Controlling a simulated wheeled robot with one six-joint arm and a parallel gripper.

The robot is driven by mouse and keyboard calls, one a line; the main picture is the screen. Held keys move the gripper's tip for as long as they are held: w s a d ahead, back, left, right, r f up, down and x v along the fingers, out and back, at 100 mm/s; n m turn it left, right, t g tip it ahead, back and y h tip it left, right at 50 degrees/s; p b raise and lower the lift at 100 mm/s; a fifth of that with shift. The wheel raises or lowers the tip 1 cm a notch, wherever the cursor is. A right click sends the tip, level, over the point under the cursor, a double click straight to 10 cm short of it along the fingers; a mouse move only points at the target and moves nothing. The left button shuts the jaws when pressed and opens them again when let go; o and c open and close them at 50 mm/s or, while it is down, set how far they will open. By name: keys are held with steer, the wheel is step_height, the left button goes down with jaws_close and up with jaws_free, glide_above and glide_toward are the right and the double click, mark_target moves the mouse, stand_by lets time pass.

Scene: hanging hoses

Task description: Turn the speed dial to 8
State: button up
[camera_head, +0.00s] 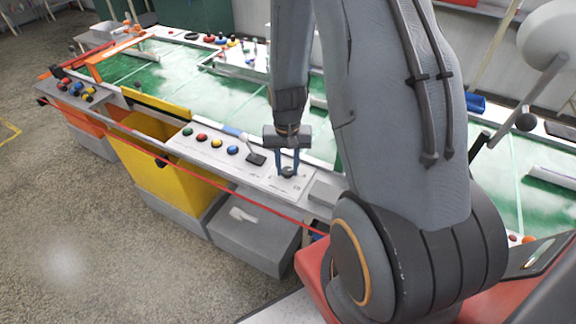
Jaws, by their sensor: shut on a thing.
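The speed dial (288,172) is a small dark knob on a light panel (262,180) along the near edge of the conveyor. My gripper (288,168) points down over it, with its two blue fingers on either side of the knob, shut on it. The dial's pointer and the numbers on its scale are too small to read from here, so its setting cannot be told.
Left of the dial on the panel are a dark lever switch (256,158) and several coloured buttons, including a blue one (232,150). A red cord (205,175) runs along the front. A yellow bin (160,170) and a grey box (255,235) stand below. Green belt lies behind.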

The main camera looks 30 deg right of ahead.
mark_target(287, 169)
steer(key=shift+w+r+m, duration=0.15)
steer(key=shift+w+m, duration=0.2)
steer(key=shift+m, duration=0.75)
steer(key=o, duration=1.1)
steer(key=shift+c, duration=0.2)
steer(key=shift+s, duration=0.15)
steer(key=shift+r+b, duration=0.7)
steer(key=shift+r, duration=3.1)
